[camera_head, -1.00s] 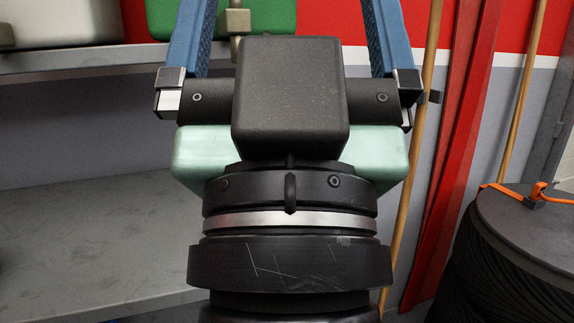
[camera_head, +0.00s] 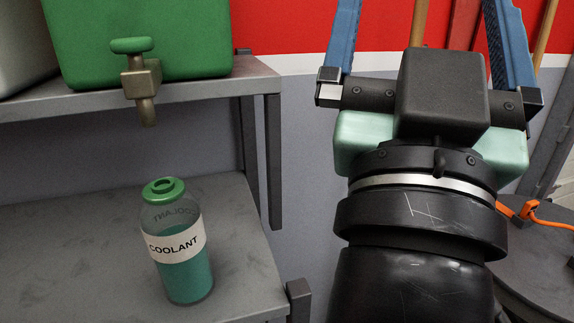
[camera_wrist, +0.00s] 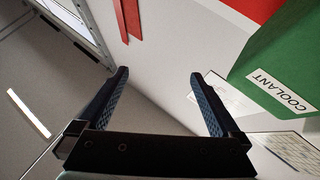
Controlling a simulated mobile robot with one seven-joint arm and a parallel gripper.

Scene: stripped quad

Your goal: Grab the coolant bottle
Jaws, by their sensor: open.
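The coolant bottle (camera_head: 178,245) stands upright on the lower grey shelf in the head view. It is clear with teal liquid, a green cap and a white label reading COOLANT. My gripper (camera_head: 428,25) is to the right of the bottle and apart from it, with its two blue fingers spread and nothing between them. In the wrist view my gripper (camera_wrist: 158,85) is also open and empty. The bottle is not visible in the wrist view.
A green tank (camera_head: 150,40) with a brass tap (camera_head: 142,80) sits on the upper shelf (camera_head: 200,95), above the bottle. The lower shelf (camera_head: 70,250) is clear around the bottle.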

